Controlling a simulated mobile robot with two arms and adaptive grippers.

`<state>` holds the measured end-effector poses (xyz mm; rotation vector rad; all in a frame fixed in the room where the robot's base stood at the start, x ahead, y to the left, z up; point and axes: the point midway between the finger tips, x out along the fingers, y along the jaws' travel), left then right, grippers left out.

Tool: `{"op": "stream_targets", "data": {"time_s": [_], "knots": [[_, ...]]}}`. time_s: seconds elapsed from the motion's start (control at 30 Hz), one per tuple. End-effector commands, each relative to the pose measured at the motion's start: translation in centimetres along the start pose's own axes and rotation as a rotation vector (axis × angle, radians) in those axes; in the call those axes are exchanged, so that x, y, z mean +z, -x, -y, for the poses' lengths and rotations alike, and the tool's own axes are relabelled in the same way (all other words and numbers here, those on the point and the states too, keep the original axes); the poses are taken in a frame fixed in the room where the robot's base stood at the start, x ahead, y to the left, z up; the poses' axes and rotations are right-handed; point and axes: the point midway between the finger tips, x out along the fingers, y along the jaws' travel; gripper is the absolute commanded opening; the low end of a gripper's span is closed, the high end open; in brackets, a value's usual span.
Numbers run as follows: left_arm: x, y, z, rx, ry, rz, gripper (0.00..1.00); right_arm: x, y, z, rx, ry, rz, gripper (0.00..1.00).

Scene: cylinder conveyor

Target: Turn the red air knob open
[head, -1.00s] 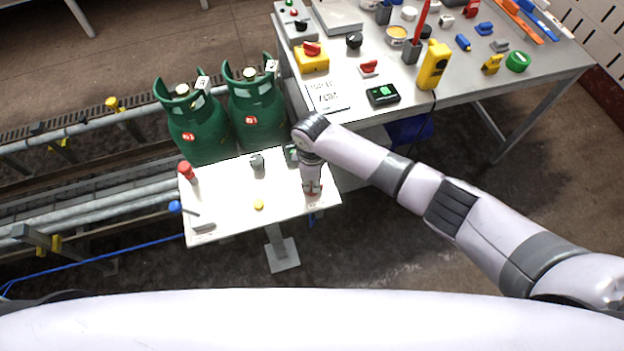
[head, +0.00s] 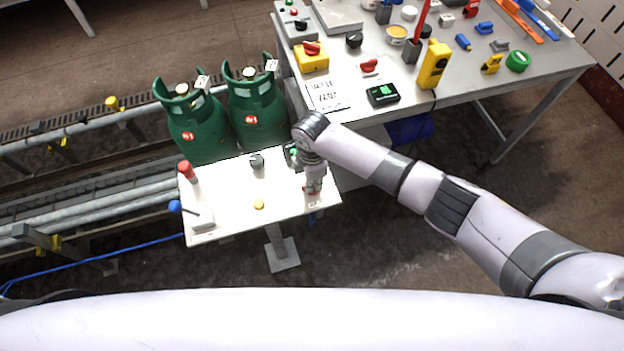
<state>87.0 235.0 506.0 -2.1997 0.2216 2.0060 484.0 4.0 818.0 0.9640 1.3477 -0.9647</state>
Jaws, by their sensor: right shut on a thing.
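The red air knob (head: 307,189) is at the right end of the white panel. Only a little red shows at my fingertips; the rest is hidden, so its angle cannot be read. My right gripper (head: 312,190) comes down on it from above and is shut on it. The white panel (head: 230,192) stands on a post. My left gripper is not in view.
The panel also carries a red-topped post (head: 186,172), a blue-ended lever (head: 176,206), a grey knob (head: 257,161) and a yellow button (head: 258,204). Green gas cylinders (head: 258,115) stand behind it. A crowded grey table (head: 455,100) is at the back right.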

Motion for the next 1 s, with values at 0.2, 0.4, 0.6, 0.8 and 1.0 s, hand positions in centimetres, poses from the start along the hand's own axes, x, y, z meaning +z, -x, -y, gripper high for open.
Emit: {"op": "stream_targets", "data": {"time_s": [0.2, 0.4, 0.6, 0.8, 1.0], "knots": [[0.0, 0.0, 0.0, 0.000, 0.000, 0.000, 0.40, -0.1, 0.1, -0.1, 0.003, 0.005, 0.000, 0.00], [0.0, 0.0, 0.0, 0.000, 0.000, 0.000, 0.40, 0.0, 0.1, -0.1, 0.002, 0.004, 0.000, 0.22], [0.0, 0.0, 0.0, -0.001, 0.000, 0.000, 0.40, 0.0, 0.0, 0.0, 0.001, 0.002, 0.000, 0.32], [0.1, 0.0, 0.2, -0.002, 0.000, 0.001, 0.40, 0.0, 0.0, 0.0, 0.001, 0.001, 0.000, 0.32], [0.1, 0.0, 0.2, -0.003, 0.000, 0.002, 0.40, 0.0, 1.5, -0.1, 0.003, 0.002, 0.000, 0.32]]}}
